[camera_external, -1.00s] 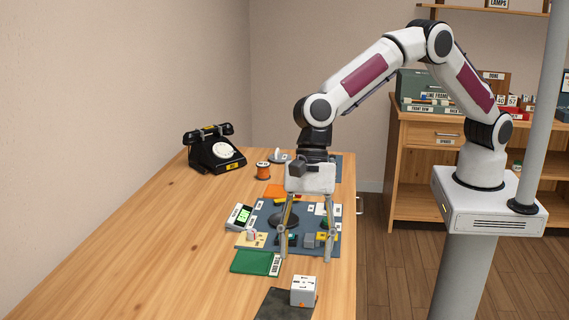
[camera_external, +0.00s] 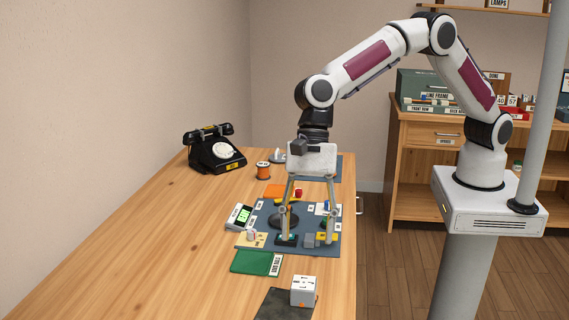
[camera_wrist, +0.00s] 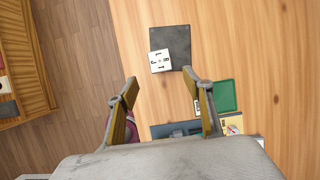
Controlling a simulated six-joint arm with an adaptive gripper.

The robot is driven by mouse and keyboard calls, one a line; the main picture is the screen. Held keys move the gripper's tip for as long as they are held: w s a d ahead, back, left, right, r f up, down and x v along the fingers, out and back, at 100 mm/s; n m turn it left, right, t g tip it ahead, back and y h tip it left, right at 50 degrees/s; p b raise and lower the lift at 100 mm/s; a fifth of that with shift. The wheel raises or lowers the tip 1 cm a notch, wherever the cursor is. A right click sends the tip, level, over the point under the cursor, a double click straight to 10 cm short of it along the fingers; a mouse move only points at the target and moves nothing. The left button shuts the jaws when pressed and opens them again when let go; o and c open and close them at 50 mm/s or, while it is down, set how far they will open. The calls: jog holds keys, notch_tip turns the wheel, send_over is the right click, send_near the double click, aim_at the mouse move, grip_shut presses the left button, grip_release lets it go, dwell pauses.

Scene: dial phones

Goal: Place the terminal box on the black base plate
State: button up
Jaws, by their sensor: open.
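The terminal box, a white cube with dark markings (camera_external: 303,290), is at the near right edge of the table. It sits over one corner of the black base plate (camera_external: 272,307). In the wrist view the box (camera_wrist: 160,61) overlaps the lower-left part of the plate (camera_wrist: 172,37) and looks slightly turned, its edge reaching about the plate's side. My gripper (camera_external: 306,240) is above the blue-grey mat, behind the box in the external view. Its two fingers are wide apart with nothing between them. In the wrist view the box is just beyond the fingertips (camera_wrist: 159,77).
A blue-grey mat (camera_external: 264,241) with several small parts lies under my gripper. A green board (camera_external: 252,262) lies between mat and plate. A black dial phone (camera_external: 214,150) and an orange spool (camera_external: 263,170) stand farther back. The table's left side is clear.

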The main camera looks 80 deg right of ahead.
jog(key=s+d+r+n+t, duration=0.1)
jog(key=s+d+r+n, duration=0.15)
jog(key=d+r, duration=0.5)
jog(key=s+d+r+n+t+h, duration=0.1)
jog(key=d+r+n, duration=0.25)
jog(key=d, duration=0.65)
jog(key=s+d+r+n+t, duration=0.1)
jog(key=s+d+r+n, duration=0.1)
jog(key=d+r, duration=0.5)
jog(key=s+d+f+n+t+h, duration=0.2)
jog(key=s+d+n, duration=0.8)
jog(key=s+d, duration=1.1)
jog(key=shift+d+f+t+h, duration=0.3)
jog(key=shift+d+h, duration=0.15)
jog(key=shift+h, duration=0.25)
